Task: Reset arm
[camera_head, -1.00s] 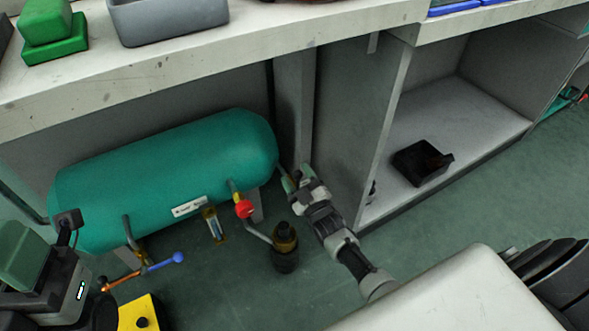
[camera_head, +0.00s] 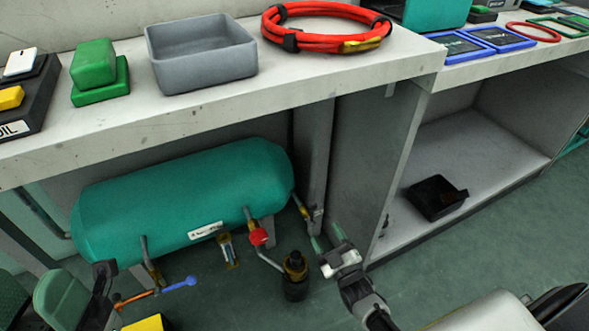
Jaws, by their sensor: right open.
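My right gripper (camera_head: 325,240) is low in front of the bench's dividing panel, its arm coming in from the lower right. Its two greenish fingers stand apart with nothing seen between them. Just up and left of it, a small brass fitting (camera_head: 306,213) sits on a pipe at the right end of the teal tank (camera_head: 185,200); a gap shows between them. My left gripper is not seen.
Below the tank are a red knob (camera_head: 258,237), a blue-ended lever (camera_head: 180,284) and a dark brass-topped canister (camera_head: 295,279). A black bin (camera_head: 436,197) lies on the lower shelf at right. The bench top holds a grey tray (camera_head: 201,54) and a red hose coil (camera_head: 327,27).

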